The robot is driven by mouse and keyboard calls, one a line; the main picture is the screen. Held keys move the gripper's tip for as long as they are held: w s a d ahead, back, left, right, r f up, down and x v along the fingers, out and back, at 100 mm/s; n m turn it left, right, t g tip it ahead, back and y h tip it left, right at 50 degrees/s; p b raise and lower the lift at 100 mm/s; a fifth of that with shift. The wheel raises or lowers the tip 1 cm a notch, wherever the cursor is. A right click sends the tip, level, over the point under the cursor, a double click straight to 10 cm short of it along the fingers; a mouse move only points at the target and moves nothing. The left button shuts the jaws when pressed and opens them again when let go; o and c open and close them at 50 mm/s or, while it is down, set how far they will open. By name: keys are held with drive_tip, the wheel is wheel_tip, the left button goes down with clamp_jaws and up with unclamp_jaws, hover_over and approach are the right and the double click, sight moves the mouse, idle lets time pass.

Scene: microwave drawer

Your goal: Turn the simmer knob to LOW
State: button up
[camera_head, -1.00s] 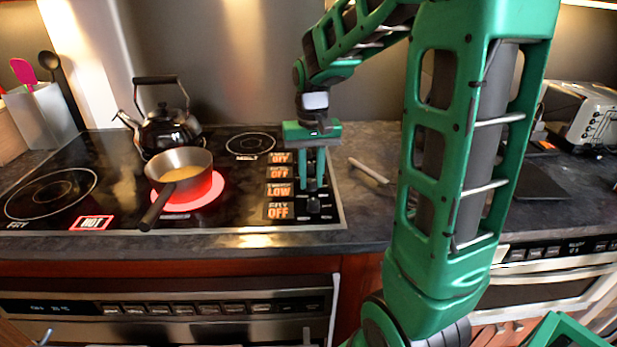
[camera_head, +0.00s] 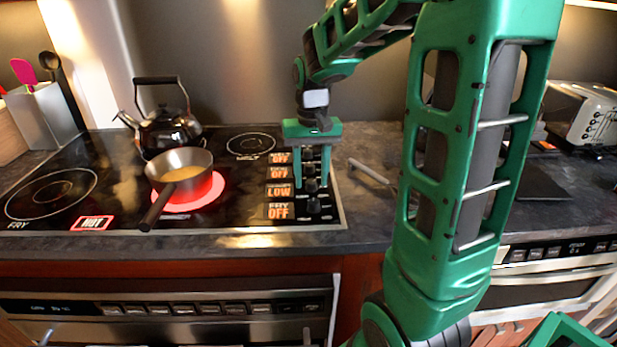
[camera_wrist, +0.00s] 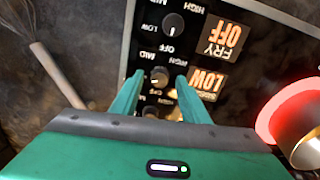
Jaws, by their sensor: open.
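The simmer knob (camera_head: 312,187) is a small dark knob in the column at the right side of the black cooktop. Its display (camera_head: 278,190) reads LOW in orange; this display also shows in the wrist view (camera_wrist: 207,82). My gripper (camera_head: 311,182) points down over the knob column, with its green fingers apart. In the wrist view, my gripper (camera_wrist: 160,77) has one fingertip on each side of the simmer knob (camera_wrist: 159,76), with gaps visible. The knob's exact pointer direction is hard to make out.
The fry knob (camera_wrist: 173,24) is close by, with its display (camera_wrist: 222,37) reading OFF. A saucepan (camera_head: 180,162) of yellow liquid sits on a glowing red burner, handle toward the front. A black kettle (camera_head: 170,128) stands behind it. A whisk (camera_head: 370,172) lies right of the cooktop.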

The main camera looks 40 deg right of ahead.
sight(311, 181)
wheel_tip(311, 181, up, 10)
idle(0.5)
drive_tip(key=shift+w+r, duration=0.1)
drive_tip(key=shift+m, duration=0.6)
drive_tip(key=s+f, duration=0.3)
drive_tip(key=s, duration=0.5)
drive_tip(key=s+d+f, duration=0.1)
drive_tip(key=s+f, duration=0.2)
drive_tip(key=s, duration=0.4)
drive_tip(key=s+f, duration=0.4)
drive_tip(key=s, duration=0.4)
drive_tip(key=shift+s+d, duration=0.15)
drive_tip(key=shift+s, duration=0.2)
drive_tip(key=shift+w+f, duration=0.3)
drive_tip(key=shift+w, duration=0.45)
drive_tip(key=shift+s+r, duration=0.1)
drive_tip(key=shift+s, duration=0.05)
